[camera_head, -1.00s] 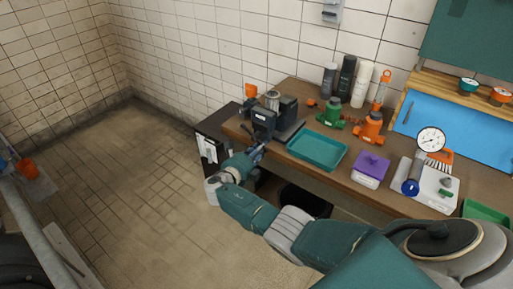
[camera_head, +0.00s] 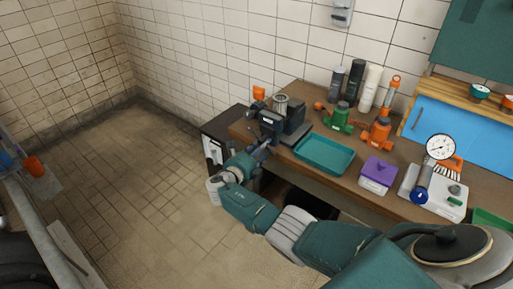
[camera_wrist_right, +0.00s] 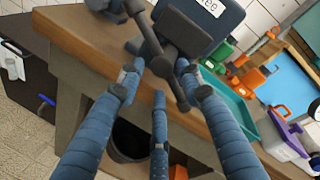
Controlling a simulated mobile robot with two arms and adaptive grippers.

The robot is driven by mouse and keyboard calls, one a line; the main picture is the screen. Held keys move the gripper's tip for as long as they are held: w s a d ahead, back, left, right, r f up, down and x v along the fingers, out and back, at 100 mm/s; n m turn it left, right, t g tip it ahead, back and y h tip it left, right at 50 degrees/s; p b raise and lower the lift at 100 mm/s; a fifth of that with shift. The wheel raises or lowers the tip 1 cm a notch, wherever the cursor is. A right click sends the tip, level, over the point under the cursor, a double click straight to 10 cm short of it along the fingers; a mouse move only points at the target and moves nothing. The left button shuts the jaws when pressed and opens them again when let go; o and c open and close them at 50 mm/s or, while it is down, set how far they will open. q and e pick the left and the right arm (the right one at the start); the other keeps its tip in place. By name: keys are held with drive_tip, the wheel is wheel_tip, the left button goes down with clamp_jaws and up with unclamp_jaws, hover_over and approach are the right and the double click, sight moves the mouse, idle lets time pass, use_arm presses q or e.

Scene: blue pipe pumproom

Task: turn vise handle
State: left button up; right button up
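The vise (camera_head: 284,122) is dark grey and stands on the left corner of the workbench. In the right wrist view, its dark body (camera_wrist_right: 213,22) with a white label fills the top. The vise handle (camera_wrist_right: 160,64) is a dark bar with a knob at its lower end, slanting down to the right. My right gripper (camera_head: 262,150) is at the front of the vise. In the wrist view its blue fingers (camera_wrist_right: 160,82) are spread with gaps, and the handle lies between them. I cannot tell whether a fingertip touches it. My left gripper is not in view.
The wooden workbench (camera_head: 338,165) holds a teal tray (camera_head: 325,154), green and orange valve-like parts, a purple-lidded box (camera_head: 377,175) and a pressure gauge (camera_head: 440,147). A dark cabinet (camera_head: 220,135) stands left of the bench.

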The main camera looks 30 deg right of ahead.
drive_tip(key=shift+d+f, duration=0.1)
drive_tip(key=shift+f, duration=0.05)
drive_tip(key=w+a+v, duration=0.1)
drive_tip(key=v, duration=1.1)
drive_tip(key=shift+w+t, duration=0.25)
drive_tip(key=shift+t, duration=0.05)
drive_tip(key=shift+w+a, duration=0.1)
drive_tip(key=shift+w, duration=0.05)
